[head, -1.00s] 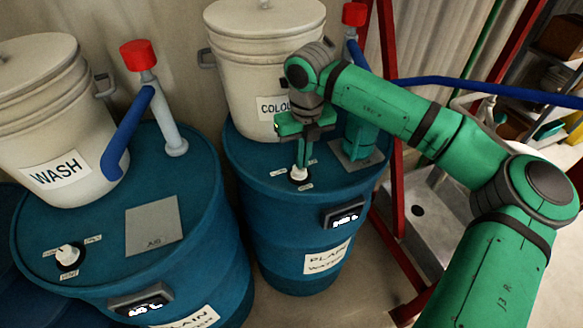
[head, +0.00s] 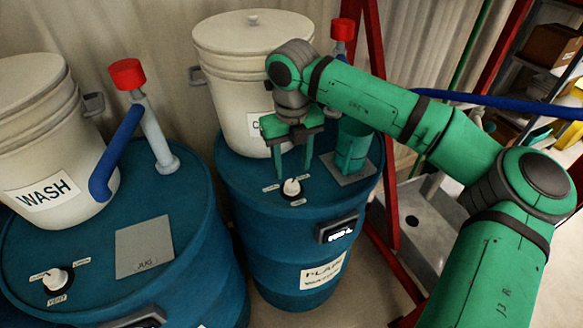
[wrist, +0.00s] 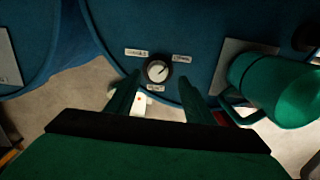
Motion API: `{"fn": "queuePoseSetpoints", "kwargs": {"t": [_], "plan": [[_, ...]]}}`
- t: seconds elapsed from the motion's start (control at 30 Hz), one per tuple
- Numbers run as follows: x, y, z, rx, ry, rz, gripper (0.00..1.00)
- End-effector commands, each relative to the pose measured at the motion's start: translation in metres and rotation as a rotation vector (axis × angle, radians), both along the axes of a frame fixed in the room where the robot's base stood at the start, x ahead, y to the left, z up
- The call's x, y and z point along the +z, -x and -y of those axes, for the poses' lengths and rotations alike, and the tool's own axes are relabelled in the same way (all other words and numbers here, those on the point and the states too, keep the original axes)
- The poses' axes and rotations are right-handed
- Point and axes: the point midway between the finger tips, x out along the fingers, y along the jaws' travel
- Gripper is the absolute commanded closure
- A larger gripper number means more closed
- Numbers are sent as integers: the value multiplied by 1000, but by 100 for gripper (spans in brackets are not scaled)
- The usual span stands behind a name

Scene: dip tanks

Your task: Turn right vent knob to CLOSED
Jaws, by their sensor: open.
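The right vent knob (head: 292,187) is white on a black round base, on the lid of the right blue drum (head: 235,180). It also shows in the wrist view (wrist: 157,70), with a small label at upper left, one at upper right and one below. Its pointer mark seems to face the upper-right label; the lettering is too small to read surely. My gripper (head: 294,168) is open and empty, its fingers pointing down behind and above the knob in the head view. In the wrist view the open fingers (wrist: 161,82) flank the knob, apart from it.
A green jug (head: 354,148) stands on a grey pad right of my gripper. A white lidded bucket (head: 250,65) stands behind it. The left drum carries another knob (head: 57,279), a grey pad (head: 144,247) and a WASH bucket (head: 40,140). A red frame (head: 385,190) stands at right.

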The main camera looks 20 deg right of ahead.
Motion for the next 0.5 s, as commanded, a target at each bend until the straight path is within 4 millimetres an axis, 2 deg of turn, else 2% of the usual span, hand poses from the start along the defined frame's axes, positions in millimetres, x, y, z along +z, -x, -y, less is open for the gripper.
{"fn": "queuePoseSetpoints", "kwargs": {"t": [0.5], "plan": [[32, 0, 1, 0, 3, 1, 52]]}}
